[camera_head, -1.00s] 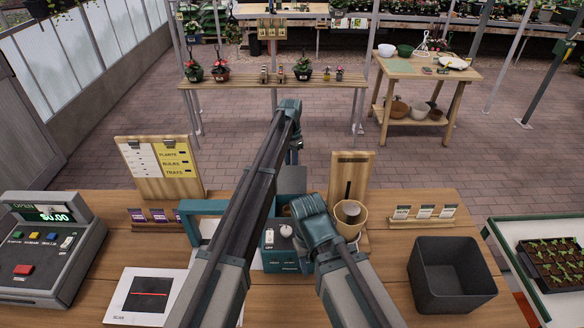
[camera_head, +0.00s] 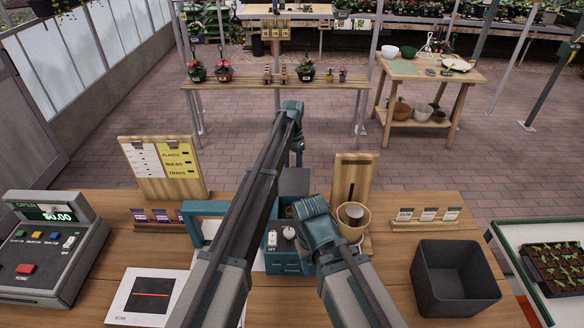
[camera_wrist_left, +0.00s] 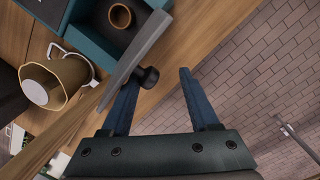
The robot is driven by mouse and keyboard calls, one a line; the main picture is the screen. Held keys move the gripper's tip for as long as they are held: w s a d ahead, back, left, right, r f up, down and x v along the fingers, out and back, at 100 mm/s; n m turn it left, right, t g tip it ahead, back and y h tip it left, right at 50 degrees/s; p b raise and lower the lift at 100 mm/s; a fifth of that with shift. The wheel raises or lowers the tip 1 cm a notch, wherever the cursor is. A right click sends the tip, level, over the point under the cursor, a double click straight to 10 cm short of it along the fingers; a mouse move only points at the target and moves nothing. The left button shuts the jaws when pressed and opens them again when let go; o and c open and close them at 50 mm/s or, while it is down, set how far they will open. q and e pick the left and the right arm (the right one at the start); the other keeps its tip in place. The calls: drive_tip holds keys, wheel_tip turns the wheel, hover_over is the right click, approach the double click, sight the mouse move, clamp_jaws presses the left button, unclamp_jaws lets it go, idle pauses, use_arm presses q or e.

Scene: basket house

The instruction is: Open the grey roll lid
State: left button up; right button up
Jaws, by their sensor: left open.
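The grey roll lid (camera_head: 293,183) shows as a grey panel behind the teal box (camera_head: 283,262), partly hidden by my arms. In the left wrist view the lid (camera_wrist_left: 142,50) is a thin grey panel seen edge-on, with a black knob (camera_wrist_left: 149,78) on it. My left gripper (camera_head: 297,148) points down beyond the box; its fingers hardly show there. In the left wrist view my left gripper (camera_wrist_left: 160,74) is open, with the knob between its fingertips, nearer the left finger. My right wrist (camera_head: 318,226) is above the box's right part; its fingers are hidden.
A beige pitcher (camera_head: 353,218) stands right of the box in front of a wooden board (camera_head: 355,175). A cash register (camera_head: 45,250) and scan pad (camera_head: 145,295) are at left. A dark bin (camera_head: 452,280) is at right. A small brown pot (camera_wrist_left: 120,16) sits inside the box.

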use_arm(q)
wheel_tip(320, 180, up, 12)
drive_tip(key=w+p, duration=0.1)
drive_tip(key=p, duration=1)
drive_tip(key=shift+w+p, duration=0.3)
drive_tip(key=shift+p, duration=0.1)
drive_tip(key=shift+f, duration=0.1)
drive_tip(key=shift+c, duration=1.1)
drive_tip(key=shift+w+f+n, duration=0.15)
drive_tip(key=shift+w+n, duration=0.05)
drive_tip(key=shift+n, duration=0.3)
drive_tip(key=shift+c, duration=1.3)
drive_tip(key=shift+w+f+n+t+b, duration=0.25)
drive_tip(key=shift+n+t+b, duration=0.1)
drive_tip(key=shift+n, duration=0.35)
drive_tip(key=shift+c, duration=1.2)
drive_tip(key=n, duration=0.1)
drive_tip(key=w+n, duration=0.1)
drive_tip(key=n, duration=0.1)
drive_tip(key=shift+w+d+f+n+t+b, duration=0.15)
drive_tip(key=shift+w+f+n+t+b, duration=0.1)
drive_tip(key=shift+n+t+b, duration=0.1)
clamp_jaws()
drive_tip(key=shift+w+d+f+n+t, duration=0.15)
drive_tip(key=shift+w+n+t, duration=0.3)
drive_tip(key=shift+n, duration=0.8)
